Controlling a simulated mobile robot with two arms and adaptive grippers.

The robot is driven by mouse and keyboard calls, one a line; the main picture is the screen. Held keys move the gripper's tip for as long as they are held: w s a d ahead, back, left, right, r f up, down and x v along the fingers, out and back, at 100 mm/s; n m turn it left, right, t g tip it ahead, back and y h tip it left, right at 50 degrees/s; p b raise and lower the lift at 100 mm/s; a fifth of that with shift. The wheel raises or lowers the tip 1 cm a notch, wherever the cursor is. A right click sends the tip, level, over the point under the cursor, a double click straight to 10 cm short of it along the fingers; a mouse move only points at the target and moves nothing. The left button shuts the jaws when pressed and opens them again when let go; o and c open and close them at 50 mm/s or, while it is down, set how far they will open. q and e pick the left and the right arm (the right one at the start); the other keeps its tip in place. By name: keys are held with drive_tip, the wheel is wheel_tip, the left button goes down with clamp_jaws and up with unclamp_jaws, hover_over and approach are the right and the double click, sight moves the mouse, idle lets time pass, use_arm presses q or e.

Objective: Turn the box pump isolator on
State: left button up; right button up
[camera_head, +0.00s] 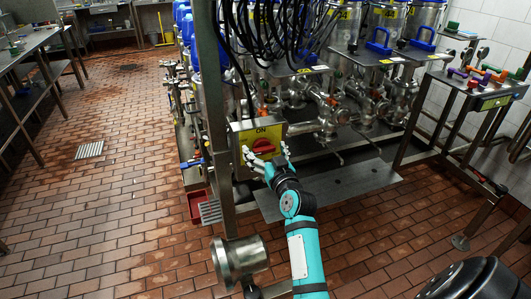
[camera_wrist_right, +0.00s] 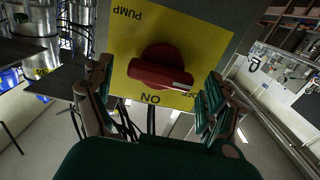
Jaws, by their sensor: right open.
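The pump isolator is a box with a yellow face (camera_head: 243,138) and a red rotary knob (camera_head: 264,146), mounted beside a steel post. In the right wrist view the yellow plate (camera_wrist_right: 130,35) appears upside down, with PUMP, ON and OFF lettering. The red knob (camera_wrist_right: 160,66) there has a white mark on its right end, near the OFF lettering. My right gripper (camera_head: 266,156) is open in front of the box. In the wrist view its fingers (camera_wrist_right: 155,100) are spread to either side of the knob, with no visible contact. My left gripper is not in view.
Black cables (camera_head: 275,35) hang above the box. Steel vessels and valves (camera_head: 365,100) stand behind it. A red bin (camera_head: 197,204) is at lower left of the post. A table with coloured handles (camera_head: 478,90) stands at right. Tiled floor (camera_head: 110,200) is open at left.

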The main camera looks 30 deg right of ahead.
drive_tip(key=shift+c, duration=0.4)
drive_tip(key=c, duration=1.1)
drive_tip(key=m+p, duration=0.2)
drive_tip(key=m, duration=0.1)
drive_tip(key=shift+r+p, duration=0.15)
drive_tip(key=shift+p, duration=0.15)
drive_tip(key=m+p, duration=0.2)
drive_tip(key=m, duration=0.3)
drive_tip(key=shift+s+d+m+p, duration=0.1)
drive_tip(key=shift+d+m+p, duration=0.05)
drive_tip(key=shift+m+p, duration=0.25)
drive_tip(key=m, duration=0.2)
drive_tip(key=m+p, duration=0.1)
drive_tip(key=m, duration=0.1)
drive_tip(key=shift+f+m, duration=0.2)
drive_tip(key=shift+m, duration=0.1)
drive_tip(key=shift+f+m+p, duration=0.2)
drive_tip(key=shift+m+p, duration=0.5)
drive_tip(key=shift+m, duration=1.5)
